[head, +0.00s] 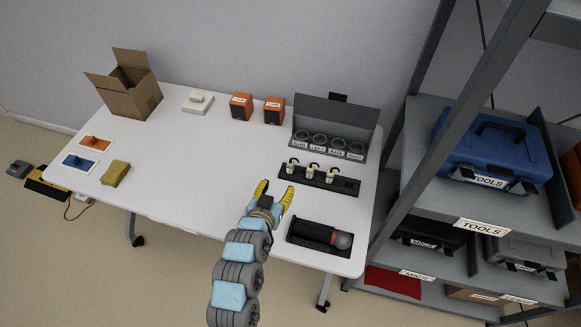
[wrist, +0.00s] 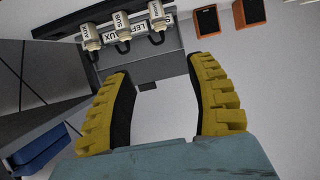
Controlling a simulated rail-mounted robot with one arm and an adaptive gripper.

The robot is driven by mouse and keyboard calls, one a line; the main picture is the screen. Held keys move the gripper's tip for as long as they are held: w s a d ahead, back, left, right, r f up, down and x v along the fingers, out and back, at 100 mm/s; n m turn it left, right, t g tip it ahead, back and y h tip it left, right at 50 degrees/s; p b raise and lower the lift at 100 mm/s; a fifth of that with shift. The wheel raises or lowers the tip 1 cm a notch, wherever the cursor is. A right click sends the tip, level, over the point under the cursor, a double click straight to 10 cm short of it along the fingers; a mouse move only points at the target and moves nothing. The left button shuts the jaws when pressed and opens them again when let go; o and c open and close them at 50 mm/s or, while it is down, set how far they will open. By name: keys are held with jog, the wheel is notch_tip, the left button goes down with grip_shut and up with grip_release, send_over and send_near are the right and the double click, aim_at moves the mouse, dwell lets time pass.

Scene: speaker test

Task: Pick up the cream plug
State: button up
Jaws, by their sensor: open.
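Three cream plugs stand in a row in a low black rack (head: 346,184) on the white table: the left plug (head: 291,166), the middle plug (head: 311,171) and the right plug (head: 332,175). Each has a dark hook-shaped cable at its top. In the wrist view they show at the upper left, the nearest to the fingers being one plug (wrist: 157,17); small labels are beside them. My gripper (head: 275,189) is open and empty, in front of and left of the rack. Its yellow fingers (wrist: 158,70) are apart, with nothing between them.
A grey panel (head: 337,107) with several round sockets stands behind the rack. A microphone (head: 341,240) lies in a black tray in front of it. Two orange speakers (head: 241,106) stand at the back. A metal shelf (head: 400,210) is close on the right. The table's middle is clear.

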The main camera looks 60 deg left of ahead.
jog(key=b, duration=0.2)
send_near(290, 163)
jog(key=x, duration=0.5)
jog(key=shift+w+r, duration=0.2)
jog(key=shift+w, duration=0.2)
jog(key=shift+s+f+b+x, duration=0.15)
jog(key=shift+b+x, duration=0.15)
jog(key=shift+x, duration=1)
jog(key=shift+s+f+b+x, duration=0.15)
jog(key=shift+b+x, duration=0.1)
jog(key=shift+x, duration=1.1)
jog(key=shift+c, duration=0.2)
grip_shut()
